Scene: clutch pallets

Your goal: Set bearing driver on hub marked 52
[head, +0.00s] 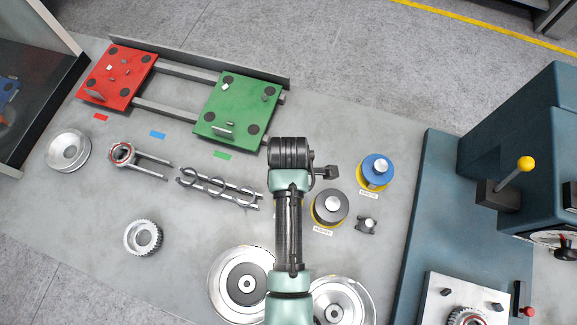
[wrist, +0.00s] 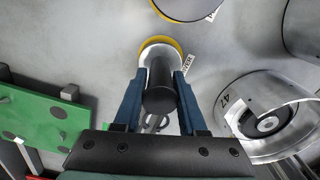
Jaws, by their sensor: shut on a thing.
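My gripper (wrist: 158,84) is shut on a bearing driver with a black round end (wrist: 160,100) and a pale metal body. A yellow-rimmed round base (wrist: 163,42) with a small label shows behind it; I cannot tell whether they touch. In the head view my gripper (head: 326,172) is over the bench, and the driver is not clearly visible. A silver hub (wrist: 265,115) in the wrist view carries a mark that looks like 47. In the head view two hubs stand at the bottom, a left one (head: 229,289) and a right one (head: 357,302). No 52 is legible.
A blue-topped piece (head: 376,166) and a grey-topped piece (head: 326,211) stand right of my arm, near a small dark knobbed part (head: 366,225). Green (head: 240,105) and red (head: 118,75) pallets lie upper left. A blue-green machine (head: 510,130) bounds the right.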

